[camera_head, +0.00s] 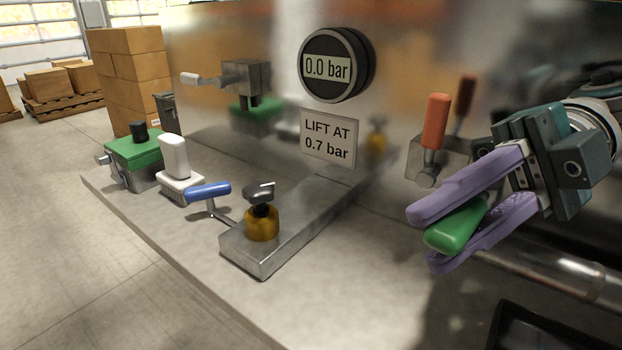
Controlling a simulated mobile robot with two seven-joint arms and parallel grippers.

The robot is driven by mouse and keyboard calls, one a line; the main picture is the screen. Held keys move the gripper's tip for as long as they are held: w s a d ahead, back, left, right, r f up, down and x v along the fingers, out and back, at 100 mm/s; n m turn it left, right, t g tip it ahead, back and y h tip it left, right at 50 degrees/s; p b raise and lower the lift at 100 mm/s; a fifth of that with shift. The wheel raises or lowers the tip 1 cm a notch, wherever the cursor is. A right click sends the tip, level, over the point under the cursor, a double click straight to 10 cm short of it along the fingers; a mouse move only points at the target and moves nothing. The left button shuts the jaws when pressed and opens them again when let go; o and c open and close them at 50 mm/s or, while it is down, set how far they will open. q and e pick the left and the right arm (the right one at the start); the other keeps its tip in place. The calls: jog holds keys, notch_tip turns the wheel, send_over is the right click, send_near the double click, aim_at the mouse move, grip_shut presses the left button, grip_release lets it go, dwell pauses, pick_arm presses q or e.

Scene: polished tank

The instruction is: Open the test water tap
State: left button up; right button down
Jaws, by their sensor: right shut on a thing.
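My right gripper (427,238), with purple fingers, is shut on a green handle (458,226) at the right of the tank front. What the green handle is fixed to is hidden behind the fingers. An orange-red lever (436,121) stands upright on a bracket to its left. A blue-handled lever (207,191) sits at the left of a steel block. I cannot tell by any label which handle is the test water tap. A round gauge (327,67) reads 0.0 bar. My left gripper is not in view.
A brass fitting with a dark top (262,221) stands on the steel block (258,262). A sign (329,138) reads "LIFT AT 0.7 bar". A metal pipe (560,274) runs below my right gripper.

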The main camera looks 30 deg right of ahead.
jog(key=c, duration=0.7)
grip_release()
notch_tip(320, 180, up, 20)
jog(key=shift+r, duration=0.1)
jog(key=shift+c, duration=0.3)
